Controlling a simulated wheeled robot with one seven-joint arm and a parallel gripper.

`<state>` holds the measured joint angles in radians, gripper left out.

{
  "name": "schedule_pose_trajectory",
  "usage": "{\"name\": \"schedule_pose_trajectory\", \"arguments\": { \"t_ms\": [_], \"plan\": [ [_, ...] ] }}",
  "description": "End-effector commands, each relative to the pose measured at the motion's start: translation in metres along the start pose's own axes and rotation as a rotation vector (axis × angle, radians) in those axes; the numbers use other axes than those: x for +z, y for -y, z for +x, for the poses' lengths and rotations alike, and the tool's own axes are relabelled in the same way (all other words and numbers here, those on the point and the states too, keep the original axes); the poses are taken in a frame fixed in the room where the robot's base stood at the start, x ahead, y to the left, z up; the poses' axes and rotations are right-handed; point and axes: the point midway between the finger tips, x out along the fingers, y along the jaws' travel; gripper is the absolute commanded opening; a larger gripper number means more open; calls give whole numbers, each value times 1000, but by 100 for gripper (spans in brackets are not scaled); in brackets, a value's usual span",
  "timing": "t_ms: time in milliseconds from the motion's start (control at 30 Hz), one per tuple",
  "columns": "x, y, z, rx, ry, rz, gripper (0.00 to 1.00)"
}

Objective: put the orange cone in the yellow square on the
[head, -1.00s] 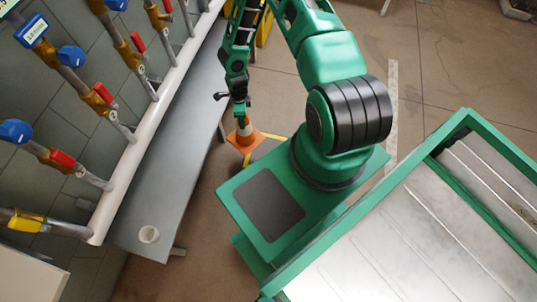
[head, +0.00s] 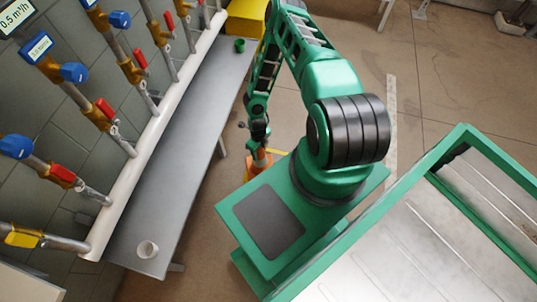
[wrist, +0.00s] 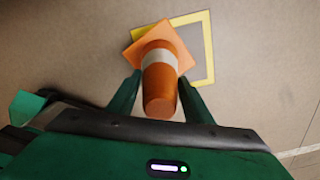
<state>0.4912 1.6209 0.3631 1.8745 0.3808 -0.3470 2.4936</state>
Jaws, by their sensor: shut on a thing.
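My gripper (wrist: 158,84) is shut on the orange cone (wrist: 160,96), with one finger on each side of its upper body. The cone is orange with a white band and a square orange base. In the wrist view its base overlaps the left side of the yellow square (wrist: 210,50), an outline on the floor. The square's right side and most of its top edge are clear. I cannot tell whether the base touches the floor. In the head view the cone (head: 258,161) is partly hidden by my arm, and only a bit of the yellow outline (head: 278,151) shows.
A long grey bench (head: 180,160) runs along the pipe wall to the left. The floor beyond my arm is mostly clear.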

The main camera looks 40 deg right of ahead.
Motion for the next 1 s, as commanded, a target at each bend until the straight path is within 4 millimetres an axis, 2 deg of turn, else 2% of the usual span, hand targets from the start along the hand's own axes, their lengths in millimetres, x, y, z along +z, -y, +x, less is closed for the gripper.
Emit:
{"name": "schedule_pose_trajectory", "arguments": {
  "t_ms": [200, 367, 533, 800, 1000],
  "plan": [
    [-10, 40, 25, -1, 0, 3, 0],
    [-14, 57, 36, 0, -1, 1, 0],
    [-15, 61, 44, 2, 0, -2, 0],
    [-15, 60, 76, 1, -1, -2, 0],
    [-15, 60, 78, 1, 0, -2, 0]
  ]
}}
